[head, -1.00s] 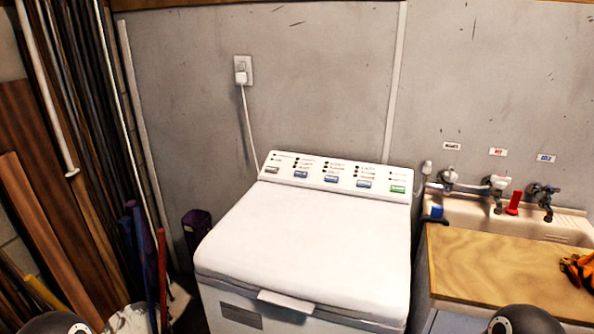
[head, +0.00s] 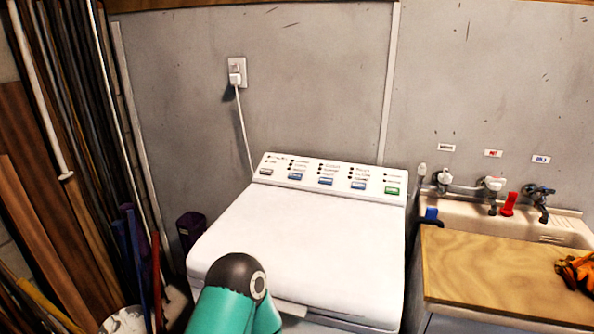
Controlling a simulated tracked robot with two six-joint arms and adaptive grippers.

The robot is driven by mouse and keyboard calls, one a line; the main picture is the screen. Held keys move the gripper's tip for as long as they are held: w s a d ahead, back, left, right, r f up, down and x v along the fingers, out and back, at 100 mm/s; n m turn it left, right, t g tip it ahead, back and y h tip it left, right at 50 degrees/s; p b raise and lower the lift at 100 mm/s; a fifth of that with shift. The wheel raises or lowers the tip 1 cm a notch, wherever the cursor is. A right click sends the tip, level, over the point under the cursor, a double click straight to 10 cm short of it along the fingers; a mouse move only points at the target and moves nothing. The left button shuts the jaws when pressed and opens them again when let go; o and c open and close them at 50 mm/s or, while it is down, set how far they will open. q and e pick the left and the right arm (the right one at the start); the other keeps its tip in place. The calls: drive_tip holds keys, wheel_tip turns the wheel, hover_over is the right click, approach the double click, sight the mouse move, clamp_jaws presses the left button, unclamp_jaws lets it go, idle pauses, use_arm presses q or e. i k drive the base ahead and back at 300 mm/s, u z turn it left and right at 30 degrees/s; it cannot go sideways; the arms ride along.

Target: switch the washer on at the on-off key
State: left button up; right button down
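The white washer (head: 300,235) stands in the middle of the head view with its lid closed. Its control panel (head: 330,176) runs along the back edge of the top. The key labels are too small to read. A teal and black link of my arm covers part of the washer's front edge. Neither gripper is in view.
A wall outlet (head: 237,74) with a plugged-in white cord is behind the washer. At right are a sink (head: 470,212) with taps, a wooden board (head: 500,265) and orange gloves (head: 577,272). Poles and planks (head: 40,170) crowd the left side. The washer lid is otherwise clear.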

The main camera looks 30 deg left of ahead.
sight(264, 171)
drive_tip(key=u, duration=0.05)
drive_tip(key=k, duration=1.7)
drive_tip(key=u, duration=0.85)
drive_tip(key=i, duration=1.25)
